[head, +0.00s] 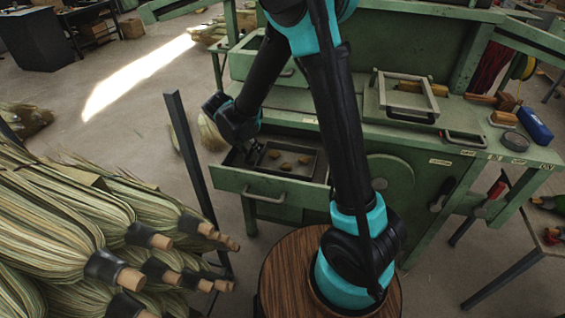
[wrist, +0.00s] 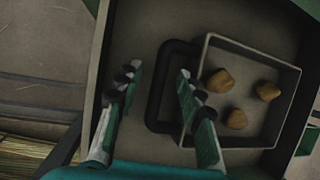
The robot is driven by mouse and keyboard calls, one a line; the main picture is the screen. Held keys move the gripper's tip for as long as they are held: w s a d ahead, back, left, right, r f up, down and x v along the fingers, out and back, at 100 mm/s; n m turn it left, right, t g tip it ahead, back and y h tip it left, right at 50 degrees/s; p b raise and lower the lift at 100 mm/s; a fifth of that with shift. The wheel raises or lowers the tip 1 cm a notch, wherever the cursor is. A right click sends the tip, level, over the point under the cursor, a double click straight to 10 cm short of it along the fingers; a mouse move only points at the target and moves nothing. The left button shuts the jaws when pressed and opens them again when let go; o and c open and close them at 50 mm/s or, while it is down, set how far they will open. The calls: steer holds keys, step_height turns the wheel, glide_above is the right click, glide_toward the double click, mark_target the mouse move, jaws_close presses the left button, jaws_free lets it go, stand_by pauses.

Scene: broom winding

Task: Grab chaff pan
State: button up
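The chaff pan is a shallow grey square pan with a black loop handle. It lies in an open green drawer (head: 230,181), and its dark floor (head: 289,168) shows in the head view. In the wrist view its pale rim (wrist: 252,48) is at the right and its handle (wrist: 154,92) is near the middle. Three brown lumps (wrist: 238,119) lie in it. My gripper (wrist: 157,76) is open above the handle. The handle's outer bar shows between the fingers, and the right finger overlaps the loop. Contact cannot be told.
The green workbench (head: 408,143) carries a similar framed tray (head: 380,92), a blue box (head: 535,125) and a dark round tin (head: 515,141). Bundled brooms (head: 60,230) fill the left front beside a dark upright post (head: 190,150).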

steer(key=shift+c, duration=0.2)
jaws_close()
steer(key=shift+r, duration=0.1)
